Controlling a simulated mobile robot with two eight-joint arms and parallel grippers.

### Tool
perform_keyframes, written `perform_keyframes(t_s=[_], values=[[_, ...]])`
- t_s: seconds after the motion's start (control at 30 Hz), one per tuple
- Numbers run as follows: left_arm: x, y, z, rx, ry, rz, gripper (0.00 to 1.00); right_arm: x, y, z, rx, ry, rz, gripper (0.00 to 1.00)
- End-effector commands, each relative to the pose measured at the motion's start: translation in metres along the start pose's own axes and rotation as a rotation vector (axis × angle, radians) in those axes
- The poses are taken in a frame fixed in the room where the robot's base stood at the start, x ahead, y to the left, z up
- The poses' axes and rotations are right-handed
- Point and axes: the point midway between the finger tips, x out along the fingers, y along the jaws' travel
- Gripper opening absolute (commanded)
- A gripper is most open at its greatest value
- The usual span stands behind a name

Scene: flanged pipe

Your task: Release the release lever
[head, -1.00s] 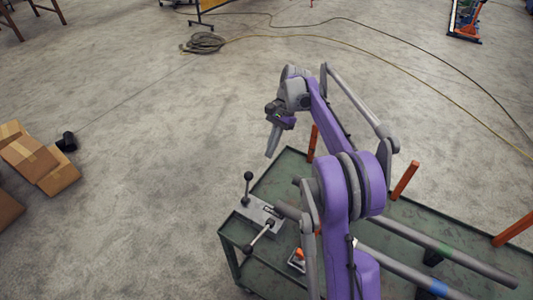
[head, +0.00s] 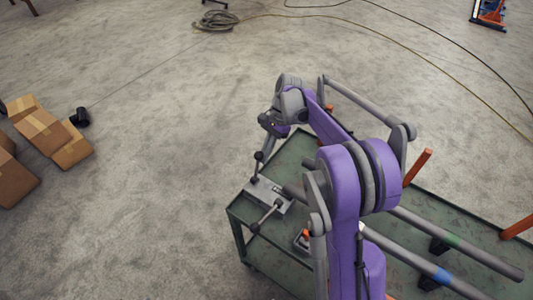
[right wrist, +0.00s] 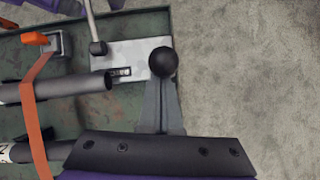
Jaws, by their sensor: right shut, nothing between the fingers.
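A pale lever block (head: 268,195) sits at the left corner of a green cart. One lever with a black ball knob (head: 258,156) stands upright on it; this knob (right wrist: 163,61) shows large in the right wrist view. A second lever (head: 266,216) slants down toward the cart's near left edge. I cannot tell which is the release lever. My right gripper (head: 267,146) is shut and empty, close to the upright knob. In the right wrist view its fingers (right wrist: 161,95) end at the knob, which overlaps their tips; contact is unclear. My left gripper is out of view.
The green cart (head: 290,172) carries long grey pipes (head: 445,242) and orange posts (head: 418,166). An orange-tipped clamp (head: 304,240) sits near the lever block. Cardboard boxes (head: 40,130) lie at the far left.

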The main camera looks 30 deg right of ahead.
Motion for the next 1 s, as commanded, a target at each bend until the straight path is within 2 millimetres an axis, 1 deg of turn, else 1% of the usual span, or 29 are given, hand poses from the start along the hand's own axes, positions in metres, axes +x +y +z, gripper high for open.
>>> perform_keyframes(t_s=[0.17,0.67,0.87,1.0], values=[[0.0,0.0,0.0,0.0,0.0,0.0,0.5,0.0,0.0,0.001,-0.001,0.006,-0.001,0.0],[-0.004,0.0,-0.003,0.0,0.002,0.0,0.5,0.0,0.002,0.011,-0.006,0.095,-0.018,0.0],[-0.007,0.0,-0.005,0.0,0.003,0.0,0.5,0.001,0.004,0.02,-0.012,0.179,-0.034,0.0],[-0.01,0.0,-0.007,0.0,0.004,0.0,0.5,0.003,0.006,0.032,-0.02,0.284,-0.053,0.0]])
